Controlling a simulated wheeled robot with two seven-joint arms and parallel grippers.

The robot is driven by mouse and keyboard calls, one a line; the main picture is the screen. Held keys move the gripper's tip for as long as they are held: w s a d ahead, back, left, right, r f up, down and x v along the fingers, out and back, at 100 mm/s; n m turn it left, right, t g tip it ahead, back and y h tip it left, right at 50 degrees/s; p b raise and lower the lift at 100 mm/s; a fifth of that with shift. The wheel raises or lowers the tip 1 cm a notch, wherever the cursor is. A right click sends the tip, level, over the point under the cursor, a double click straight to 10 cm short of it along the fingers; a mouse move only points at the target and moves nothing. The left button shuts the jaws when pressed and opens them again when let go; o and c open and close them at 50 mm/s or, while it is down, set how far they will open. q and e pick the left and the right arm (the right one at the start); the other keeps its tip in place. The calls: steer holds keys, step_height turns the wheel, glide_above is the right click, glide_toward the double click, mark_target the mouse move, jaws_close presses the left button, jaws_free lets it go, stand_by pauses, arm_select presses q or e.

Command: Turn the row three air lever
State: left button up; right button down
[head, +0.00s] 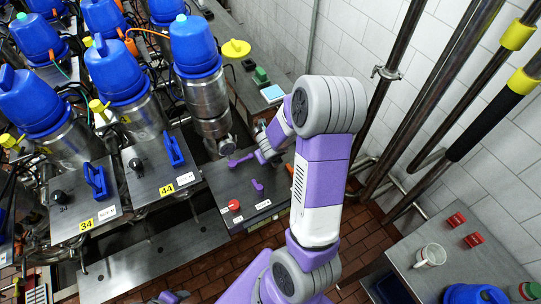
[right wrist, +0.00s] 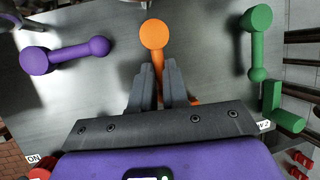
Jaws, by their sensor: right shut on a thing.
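A grey steel control panel (head: 228,190) carries coloured levers. In the right wrist view an orange lever (right wrist: 154,35) with a round knob stands between the fingers of my right gripper (right wrist: 155,78), which is shut on its shaft. A purple lever (right wrist: 68,55) lies to the left and a green lever (right wrist: 257,45) to the right, both apart from the fingers. In the head view my right gripper (head: 264,143) is over the far part of the panel; the orange lever is hidden there. A dark and purple piece at the bottom edge seems to be my left gripper (head: 172,297); its fingers are unclear.
Blue-topped steel valves (head: 195,45) crowd the left. Pipes (head: 425,110) and a tiled wall stand right. A side table (head: 420,285) with a mug (head: 430,255) is at lower right.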

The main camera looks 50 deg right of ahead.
steer(key=c, duration=1.1)
jaws_free()
steer(key=p+v, duration=0.4)
steer(key=v, duration=0.3)
steer(key=shift+a+r, duration=0.1)
steer(key=shift+r, duration=0.15)
